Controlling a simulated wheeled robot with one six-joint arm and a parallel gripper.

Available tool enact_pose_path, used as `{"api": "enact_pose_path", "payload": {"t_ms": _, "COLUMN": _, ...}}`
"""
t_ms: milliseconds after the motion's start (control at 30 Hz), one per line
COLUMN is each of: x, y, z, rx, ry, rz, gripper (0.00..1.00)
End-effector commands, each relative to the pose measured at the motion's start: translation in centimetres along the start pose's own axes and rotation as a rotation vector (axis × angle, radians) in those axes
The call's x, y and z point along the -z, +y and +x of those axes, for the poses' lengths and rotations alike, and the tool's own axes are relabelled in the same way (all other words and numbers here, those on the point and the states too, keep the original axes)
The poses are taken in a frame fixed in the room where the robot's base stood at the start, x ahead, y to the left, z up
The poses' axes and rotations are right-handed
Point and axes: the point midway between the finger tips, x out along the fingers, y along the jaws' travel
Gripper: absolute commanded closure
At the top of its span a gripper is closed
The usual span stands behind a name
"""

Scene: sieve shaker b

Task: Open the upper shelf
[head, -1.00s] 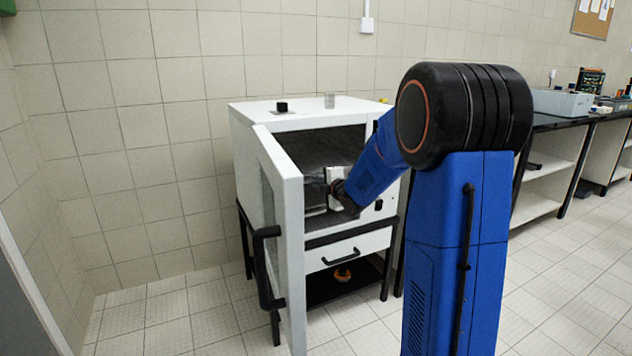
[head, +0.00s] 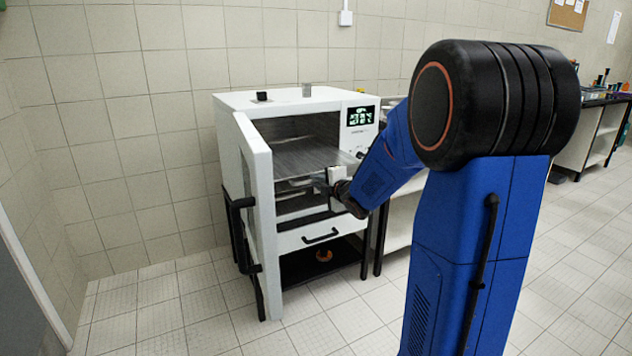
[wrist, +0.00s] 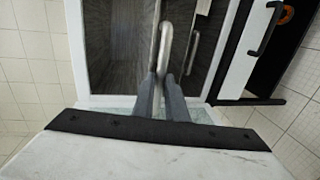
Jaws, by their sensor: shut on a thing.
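The upper shelf (head: 305,158) is a grey metal plate in a white cabinet (head: 290,104). It sticks out forward through the cabinet's open front in the head view. My gripper (wrist: 160,88) is shut on this handle, one finger on each side. In the head view my gripper (head: 322,184) is at the shelf's front, partly hidden by my wrist. A second, lower shelf handle (wrist: 191,52) is beside it, apart from my fingers.
The cabinet door (head: 262,220) stands open on the left, with a black handle (head: 240,235). A white drawer (head: 305,239) with a black handle is below the opening. A bench (head: 602,130) stands at the right. The floor in front is clear.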

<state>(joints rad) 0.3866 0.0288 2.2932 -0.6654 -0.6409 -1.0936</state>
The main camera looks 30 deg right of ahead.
Motion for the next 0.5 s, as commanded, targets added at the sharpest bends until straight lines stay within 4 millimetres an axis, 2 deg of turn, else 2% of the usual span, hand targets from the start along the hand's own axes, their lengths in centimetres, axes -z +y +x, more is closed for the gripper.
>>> {"api": "enact_pose_path", "payload": {"t_ms": 200, "x": 0.01, "y": -0.12, "z": 0.01, "rx": 0.002, "ry": 0.000, "rz": 0.000, "gripper": 1.00}}
{"api": "enact_pose_path", "payload": {"t_ms": 233, "x": 0.00, "y": -0.11, "z": 0.01, "rx": 0.002, "ry": 0.000, "rz": 0.000, "gripper": 0.83}}
{"api": "enact_pose_path", "payload": {"t_ms": 300, "x": 0.00, "y": -0.10, "z": 0.02, "rx": 0.002, "ry": 0.000, "rz": 0.000, "gripper": 0.69}}
{"api": "enact_pose_path", "payload": {"t_ms": 500, "x": 0.00, "y": -0.05, "z": 0.02, "rx": 0.001, "ry": 0.000, "rz": 0.000, "gripper": 0.69}}
